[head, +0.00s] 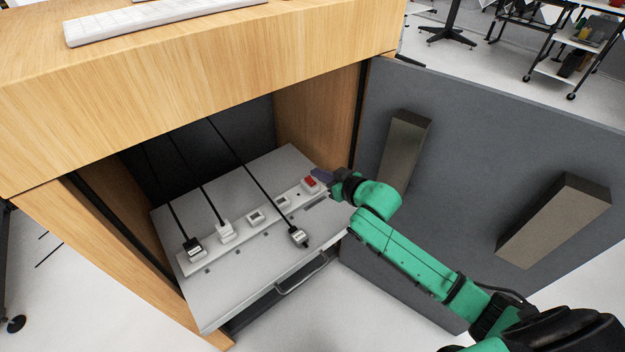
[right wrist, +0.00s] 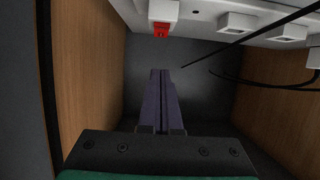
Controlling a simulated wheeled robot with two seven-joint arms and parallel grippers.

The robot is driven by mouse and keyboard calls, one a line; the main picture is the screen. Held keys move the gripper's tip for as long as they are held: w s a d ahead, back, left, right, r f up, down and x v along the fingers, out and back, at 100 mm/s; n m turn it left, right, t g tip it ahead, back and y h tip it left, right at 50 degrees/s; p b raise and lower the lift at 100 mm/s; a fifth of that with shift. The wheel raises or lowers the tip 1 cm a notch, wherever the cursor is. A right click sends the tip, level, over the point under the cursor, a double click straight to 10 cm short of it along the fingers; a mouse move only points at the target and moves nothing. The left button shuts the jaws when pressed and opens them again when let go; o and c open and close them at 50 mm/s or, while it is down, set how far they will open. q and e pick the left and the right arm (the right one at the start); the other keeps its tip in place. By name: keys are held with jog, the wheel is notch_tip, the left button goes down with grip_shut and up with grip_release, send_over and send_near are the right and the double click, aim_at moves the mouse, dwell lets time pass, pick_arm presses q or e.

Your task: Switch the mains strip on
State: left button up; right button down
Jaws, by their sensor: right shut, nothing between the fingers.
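The white mains strip (head: 241,227) lies on a grey pull-out shelf in the wooden cabinet. Its red switch (head: 310,183) is at the right end; it also shows at the top of the right wrist view (right wrist: 160,31). I cannot tell the switch's position. A black plug (head: 193,246) and a white plug (head: 226,230) sit in the left sockets. My right gripper (head: 319,175) is shut and empty, right beside the switch end. Its purple fingers (right wrist: 160,73) point into the cabinet; the switch appears above their tips, apart from them. My left gripper is out of view.
A loose plug (head: 298,236) on a black cable lies on the shelf (head: 235,290) in front of the strip. The cabinet's right side wall (head: 318,128) is close to my gripper. The open grey door (head: 470,170) with two blocks stands to the right. A keyboard (head: 160,15) lies on top.

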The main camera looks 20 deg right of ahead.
aim_at(309, 180)
jog(key=w+f, duration=0.1)
jog(key=f, duration=0.1)
jog(key=w+a+f+b, duration=0.1)
jog(key=w+f, duration=0.1)
jog(key=shift+a+f, duration=0.1)
jog(key=shift+f, duration=0.05)
jog(key=shift+w+g+p, duration=0.2)
jog(key=shift+g+p, duration=0.1)
jog(key=shift+p, duration=0.65)
jog(key=shift+f+b, duration=0.15)
jog(key=shift+b, duration=0.15)
jog(key=shift+w+a+r, duration=0.35)
jog(key=shift+w, duration=0.3)
